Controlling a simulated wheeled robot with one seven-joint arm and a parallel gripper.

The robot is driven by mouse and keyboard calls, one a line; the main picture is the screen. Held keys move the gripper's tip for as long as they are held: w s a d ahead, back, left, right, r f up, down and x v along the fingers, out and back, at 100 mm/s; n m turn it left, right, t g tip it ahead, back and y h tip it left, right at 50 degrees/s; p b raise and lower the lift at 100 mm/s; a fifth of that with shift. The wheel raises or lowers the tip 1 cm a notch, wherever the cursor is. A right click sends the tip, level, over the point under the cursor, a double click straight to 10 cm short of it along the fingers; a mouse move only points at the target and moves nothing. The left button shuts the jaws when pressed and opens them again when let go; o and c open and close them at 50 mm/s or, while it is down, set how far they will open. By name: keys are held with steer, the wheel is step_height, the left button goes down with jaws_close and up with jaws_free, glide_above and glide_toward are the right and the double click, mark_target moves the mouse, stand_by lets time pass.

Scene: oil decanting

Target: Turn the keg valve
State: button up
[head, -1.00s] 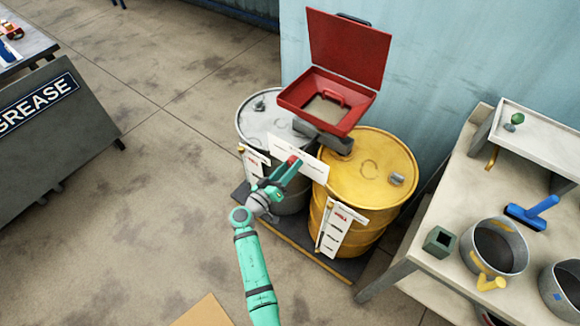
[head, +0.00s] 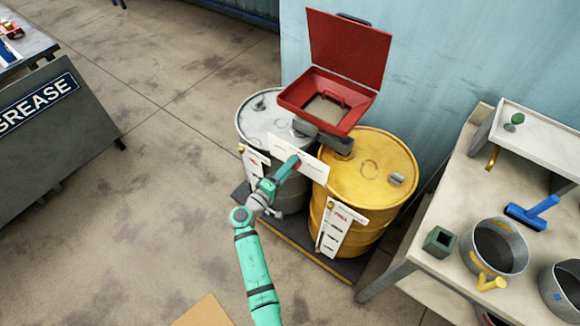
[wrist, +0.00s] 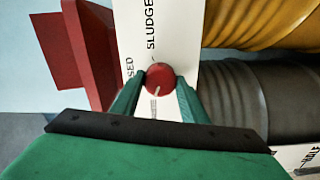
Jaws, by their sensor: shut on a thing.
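A round red knob (wrist: 160,77) with a white pointer line sits on a white plate (wrist: 178,30) in the wrist view. I take it to be the keg valve. The plate carries the word SLUDGE and another word partly cut off. The pointer line lies towards the lower edge of the picture, between the fingers. My gripper (wrist: 161,82) has a green finger on each side of the knob, shut on it. In the head view the white plate (head: 310,170) stands between the two drums, and my gripper (head: 293,165) reaches it from the front left; the knob is mostly hidden there.
A grey drum (head: 262,118) and a yellow drum (head: 345,175) stand on a low pallet (head: 325,263), with an open red funnel box (head: 330,100) above. A bench (head: 420,262) with pots is at the right.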

steer(key=shift+a+n, duration=0.15)
steer(key=shift+n, duration=0.15)
steer(key=o, duration=1.1)
steer(key=v, duration=1)
steer(key=shift+s+a, duration=0.2)
steer(key=shift+s, duration=0.15)
